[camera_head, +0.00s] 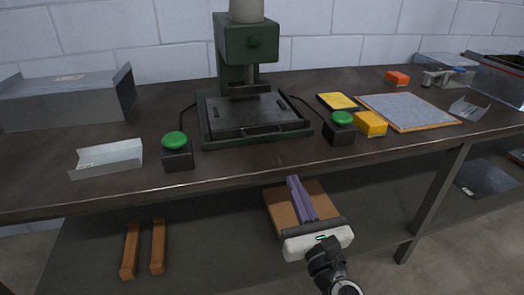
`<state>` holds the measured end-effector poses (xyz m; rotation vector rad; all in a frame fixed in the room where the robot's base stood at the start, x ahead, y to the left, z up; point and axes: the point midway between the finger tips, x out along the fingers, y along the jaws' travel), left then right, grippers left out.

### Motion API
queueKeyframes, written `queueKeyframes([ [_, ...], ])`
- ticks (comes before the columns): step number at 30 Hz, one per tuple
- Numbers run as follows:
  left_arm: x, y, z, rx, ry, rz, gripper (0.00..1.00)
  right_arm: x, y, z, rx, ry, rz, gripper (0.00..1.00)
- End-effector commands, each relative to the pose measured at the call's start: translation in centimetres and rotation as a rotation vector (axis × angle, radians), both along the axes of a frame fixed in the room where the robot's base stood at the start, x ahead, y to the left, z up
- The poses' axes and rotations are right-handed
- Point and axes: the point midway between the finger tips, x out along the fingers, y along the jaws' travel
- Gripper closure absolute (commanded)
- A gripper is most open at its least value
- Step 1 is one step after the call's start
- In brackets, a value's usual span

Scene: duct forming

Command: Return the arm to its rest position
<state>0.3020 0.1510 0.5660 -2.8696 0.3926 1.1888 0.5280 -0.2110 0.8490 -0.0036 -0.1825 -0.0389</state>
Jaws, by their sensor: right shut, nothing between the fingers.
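My right gripper (294,181) reaches up from the bottom edge, right of centre, in front of the workbench's front edge. Its two long greyish-purple fingers lie together, shut and empty. Its pale body (318,241) and dark wrist show below. The fingertips are just below the bench's front edge in the picture and appear apart from it. My left gripper is not in view.
A dark workbench (240,175) holds a green press (247,45), two green-topped button boxes (175,140) (342,118), a bent metal piece (107,158) and a metal duct (70,98). A brown box (275,205) sits on the lower shelf behind my gripper.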

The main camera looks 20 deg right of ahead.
Motion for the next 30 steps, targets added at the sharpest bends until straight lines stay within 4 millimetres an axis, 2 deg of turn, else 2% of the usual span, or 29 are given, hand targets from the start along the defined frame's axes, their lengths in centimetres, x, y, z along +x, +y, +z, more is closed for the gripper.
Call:
queueKeyframes([
  [4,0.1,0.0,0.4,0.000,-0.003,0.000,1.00,-0.3,0.4,-0.1,-0.073,0.006,0.004,1.00],
  [7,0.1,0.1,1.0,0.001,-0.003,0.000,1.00,-1.4,1.8,-1.0,-0.310,0.022,0.023,1.00],
  [11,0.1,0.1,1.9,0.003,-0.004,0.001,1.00,-4.0,4.9,-4.1,-0.868,0.049,0.093,1.00],
  [15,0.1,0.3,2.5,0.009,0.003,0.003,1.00,-8.4,7.9,-9.9,-1.557,0.044,0.245,1.00],
  [17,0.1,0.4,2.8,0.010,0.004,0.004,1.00,-10.6,8.5,-12.7,-1.844,0.022,0.334,1.00],
  [18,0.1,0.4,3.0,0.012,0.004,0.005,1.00,-12.2,8.7,-14.6,-2.025,0.000,0.400,1.00],
  [21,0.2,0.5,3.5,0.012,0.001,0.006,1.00,-16.2,8.3,-18.8,-2.421,-0.081,0.579,1.00],
  [24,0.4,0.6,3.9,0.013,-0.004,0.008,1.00,-19.4,7.2,-21.8,-2.712,-0.176,0.744,1.00],
  [27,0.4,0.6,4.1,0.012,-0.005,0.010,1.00,-21.6,6.1,-23.5,-2.889,-0.259,0.867,1.00],
  [30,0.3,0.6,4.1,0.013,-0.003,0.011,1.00,-22.6,5.5,-24.3,-2.973,-0.305,0.931,1.00],
])
